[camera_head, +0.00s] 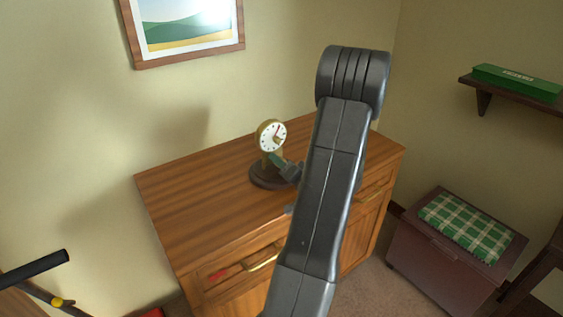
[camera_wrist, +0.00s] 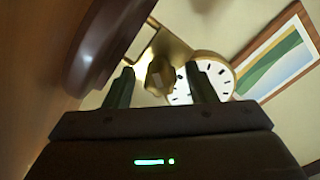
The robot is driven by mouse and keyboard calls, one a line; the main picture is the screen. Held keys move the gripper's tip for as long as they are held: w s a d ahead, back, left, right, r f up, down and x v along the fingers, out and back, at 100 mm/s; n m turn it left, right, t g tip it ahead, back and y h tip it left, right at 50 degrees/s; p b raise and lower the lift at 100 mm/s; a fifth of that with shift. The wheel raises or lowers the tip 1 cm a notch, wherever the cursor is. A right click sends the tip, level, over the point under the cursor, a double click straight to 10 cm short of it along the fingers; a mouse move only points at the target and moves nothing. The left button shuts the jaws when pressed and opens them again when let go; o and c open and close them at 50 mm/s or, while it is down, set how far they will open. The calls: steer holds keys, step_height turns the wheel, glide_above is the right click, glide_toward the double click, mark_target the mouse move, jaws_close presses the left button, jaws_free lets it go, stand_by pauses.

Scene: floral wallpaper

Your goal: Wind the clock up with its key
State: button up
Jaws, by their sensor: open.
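The clock (camera_head: 270,136) has a round white dial with a gold rim and stands upright on a dark round base (camera_head: 262,181) on the wooden cabinet. In the wrist view the dial (camera_wrist: 212,72) appears at the right, partly behind a finger. A gold piece (camera_wrist: 160,74), which looks like the key, shows between my fingers in the wrist view. My gripper (camera_head: 281,164) is in front of the clock, just below the dial. Its two fingers (camera_wrist: 160,82) are apart, one on each side of the gold piece. I cannot tell whether they touch it.
The cabinet top (camera_head: 190,190) is clear to the left of the clock. My arm hides part of its right side. A picture (camera_head: 190,55) hangs above. A chest with a green checked cushion (camera_head: 465,228) and a shelf with a green box (camera_head: 515,82) are at the right.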

steer(key=shift+w+a, duration=0.15)
steer(key=shift+w, duration=0.05)
steer(key=c, duration=1)
steer(key=shift+f+b, duration=0.1)
steer(key=shift+b, duration=0.3)
